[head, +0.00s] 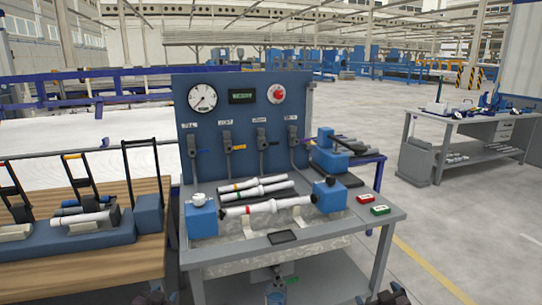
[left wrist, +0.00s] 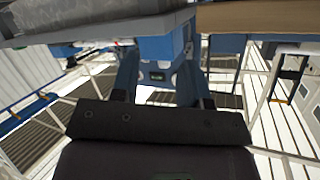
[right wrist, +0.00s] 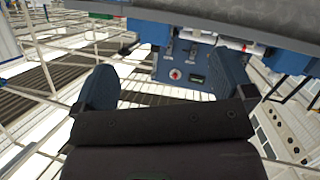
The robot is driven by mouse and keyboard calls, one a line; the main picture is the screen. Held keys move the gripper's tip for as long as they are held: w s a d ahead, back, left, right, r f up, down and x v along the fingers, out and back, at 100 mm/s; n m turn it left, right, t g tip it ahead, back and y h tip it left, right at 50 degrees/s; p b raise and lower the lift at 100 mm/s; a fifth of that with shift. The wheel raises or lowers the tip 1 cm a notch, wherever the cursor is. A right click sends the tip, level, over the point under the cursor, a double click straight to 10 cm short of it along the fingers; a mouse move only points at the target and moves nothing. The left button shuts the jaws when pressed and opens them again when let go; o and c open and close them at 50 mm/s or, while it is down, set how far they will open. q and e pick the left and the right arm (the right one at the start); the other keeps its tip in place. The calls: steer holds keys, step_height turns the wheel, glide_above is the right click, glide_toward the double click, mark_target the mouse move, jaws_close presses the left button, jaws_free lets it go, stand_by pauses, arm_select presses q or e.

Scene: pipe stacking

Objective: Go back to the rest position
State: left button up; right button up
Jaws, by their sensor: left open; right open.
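My left gripper (head: 152,296) shows only in part at the bottom edge of the head view, low in front of the benches. In the left wrist view the left gripper (left wrist: 163,70) has its two fingers apart with nothing between them. My right gripper (head: 388,295) is at the bottom right of the head view, beside the test bench's front right leg. In the right wrist view the right gripper (right wrist: 165,82) is spread wide and empty. Both grippers are apart from the pipes. A white pipe (head: 262,207) lies between two blue blocks on the test bench (head: 347,236).
More pipes (head: 252,188) lie behind it, before the blue gauge panel (head: 245,95). A wooden table (head: 130,255) with black-handled racks and pipes (head: 92,217) stands at left. A red button box (head: 365,198) sits at the bench's right. The floor (head: 470,235) at right is clear.

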arm_select(q)
steer(key=s+f+n+g, duration=0.1)
steer(key=s+f, duration=0.1)
steer(key=s, duration=0.9)
steer(key=s+d+f+n+g, duration=0.1)
steer(key=s+f, duration=0.2)
steer(key=s, duration=0.9)
steer(key=s+f+n+g, duration=0.1)
steer(key=s+f, duration=0.2)
steer(key=s, duration=0.9)
steer(key=shift+d+f+y, duration=0.15)
steer(key=shift+d+y, duration=0.1)
steer(key=shift+y, duration=0.15)
arm_select(e)
steer(key=s+f+m+g, duration=0.1)
steer(key=s+f, duration=0.1)
steer(key=s, duration=0.9)
steer(key=s+a+f+m+g, duration=0.1)
steer(key=s+f, duration=0.2)
steer(key=s, duration=0.9)
steer(key=s+f+m+g, duration=0.1)
steer(key=s+f, duration=0.2)
steer(key=s, duration=0.9)
steer(key=shift+a+f+h, duration=0.15)
steer(key=shift+a+h, duration=0.1)
steer(key=shift+h, duration=0.15)
